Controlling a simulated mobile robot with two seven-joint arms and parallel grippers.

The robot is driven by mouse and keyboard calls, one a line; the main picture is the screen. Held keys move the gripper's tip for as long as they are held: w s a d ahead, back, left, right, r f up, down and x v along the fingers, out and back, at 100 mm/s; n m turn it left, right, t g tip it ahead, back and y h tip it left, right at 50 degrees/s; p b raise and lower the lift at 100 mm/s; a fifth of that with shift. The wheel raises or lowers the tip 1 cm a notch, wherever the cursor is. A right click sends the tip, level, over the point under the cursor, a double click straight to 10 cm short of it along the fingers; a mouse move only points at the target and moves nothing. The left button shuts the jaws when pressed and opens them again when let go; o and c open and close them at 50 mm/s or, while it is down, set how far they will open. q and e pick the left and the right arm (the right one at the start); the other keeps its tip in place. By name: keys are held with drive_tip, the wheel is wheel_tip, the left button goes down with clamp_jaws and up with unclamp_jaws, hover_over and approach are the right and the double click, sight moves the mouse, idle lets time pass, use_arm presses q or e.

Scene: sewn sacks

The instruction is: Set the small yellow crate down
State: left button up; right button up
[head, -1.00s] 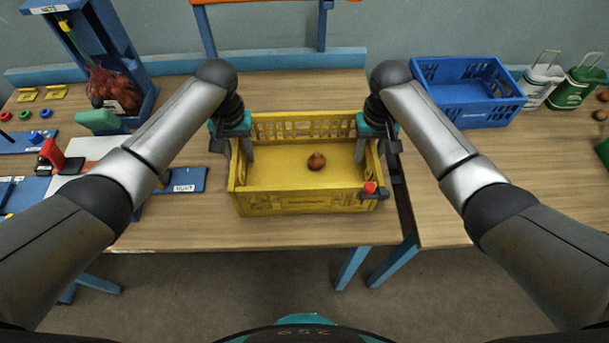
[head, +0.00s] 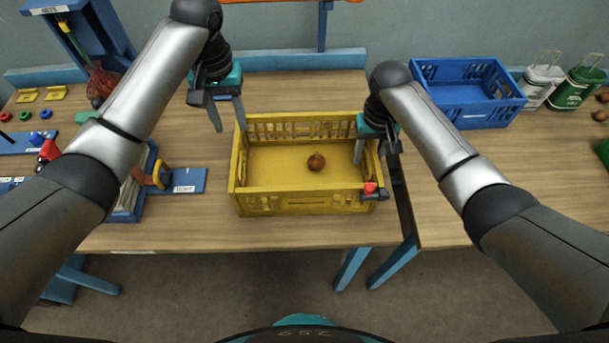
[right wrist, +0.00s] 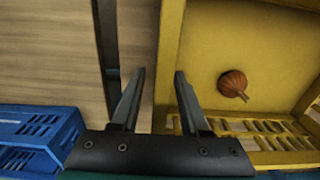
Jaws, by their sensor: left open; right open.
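The small yellow crate (head: 305,201) rests upright on the wooden table near its front edge, with one brown onion (head: 316,162) inside. My left gripper (head: 229,115) is open and empty, raised above and apart from the crate's back left corner. My right gripper (head: 374,160) is open at the crate's right wall. In the right wrist view, the right gripper's fingers (right wrist: 155,85) are spread with the crate's wall (right wrist: 168,70) between them; I cannot tell whether they touch it. The onion also shows there (right wrist: 233,84).
A blue crate (head: 468,116) stands at the back right, with white and green containers (head: 575,88) beside it. A gap between two tables runs just right of the yellow crate. A blue fixture (head: 185,181) lies to the left. A red-tipped clamp (head: 372,190) sits at the crate's front right corner.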

use_arm(q)
drive_tip(key=shift+r, duration=0.3)
use_arm(e)
drive_tip(key=shift+r, duration=0.1)
use_arm(q)
drive_tip(key=shift+r, duration=0.1)
use_arm(e)
drive_tip(key=shift+r, duration=0.2)
wheel_tip(320, 180, up, 12)
drive_tip(key=shift+f, duration=0.25)
